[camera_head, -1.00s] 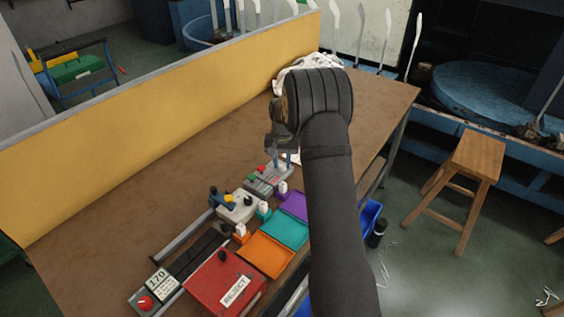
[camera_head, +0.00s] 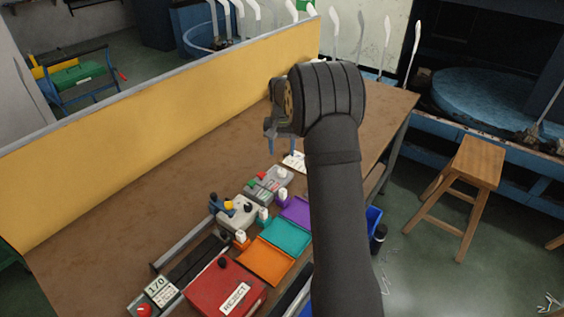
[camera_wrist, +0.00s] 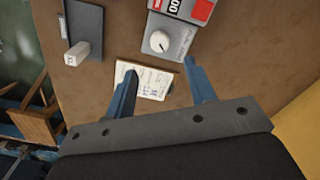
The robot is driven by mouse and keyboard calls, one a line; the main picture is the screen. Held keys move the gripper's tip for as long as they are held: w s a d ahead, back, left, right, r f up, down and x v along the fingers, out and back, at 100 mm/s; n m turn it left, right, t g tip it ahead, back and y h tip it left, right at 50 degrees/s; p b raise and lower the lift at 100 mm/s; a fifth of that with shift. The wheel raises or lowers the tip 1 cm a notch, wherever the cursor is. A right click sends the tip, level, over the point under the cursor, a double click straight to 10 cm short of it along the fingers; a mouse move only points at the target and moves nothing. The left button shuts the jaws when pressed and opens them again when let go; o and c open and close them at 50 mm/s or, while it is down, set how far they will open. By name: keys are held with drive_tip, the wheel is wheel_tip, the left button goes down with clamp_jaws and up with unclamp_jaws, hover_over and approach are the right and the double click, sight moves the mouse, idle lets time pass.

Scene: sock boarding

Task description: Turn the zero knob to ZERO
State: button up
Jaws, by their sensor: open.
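The zero knob (camera_wrist: 159,42) is a round white dial with a dark pointer mark, on a grey box (camera_wrist: 178,50) with a small display reading zeros and a red part. In the head view my gripper (camera_head: 279,138) hangs above the bench beyond the box.
A written white card (camera_wrist: 152,80) lies beside the box, partly behind one finger. A white-tagged block (camera_wrist: 77,53) is near a tray. Purple (camera_head: 296,211), teal (camera_head: 285,236) and orange (camera_head: 266,261) trays line the front edge, with a red REJECT box (camera_head: 222,287). A yellow wall (camera_head: 165,135) backs the bench.

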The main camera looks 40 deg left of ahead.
wheel_tip(320, 180, up, 9)
hover_over(282, 171)
drive_tip(key=shift+f, duration=0.15)
drive_tip(key=shift+f, duration=0.1)
wheel_tip(282, 171, down, 17)
drive_tip(key=shift+f, duration=0.2)
idle(0.6)
drive_tip(key=shift+w+r, duration=0.1)
drive_tip(key=shift+f, duration=0.2)
drive_tip(key=n, duration=0.4)
drive_tip(key=shift+r, duration=0.1)
drive_tip(key=n, duration=0.4)
drive_tip(key=shift+n, duration=0.3)
drive_tip(key=n, duration=0.4)
drive_tip(key=shift+n, duration=2.2)
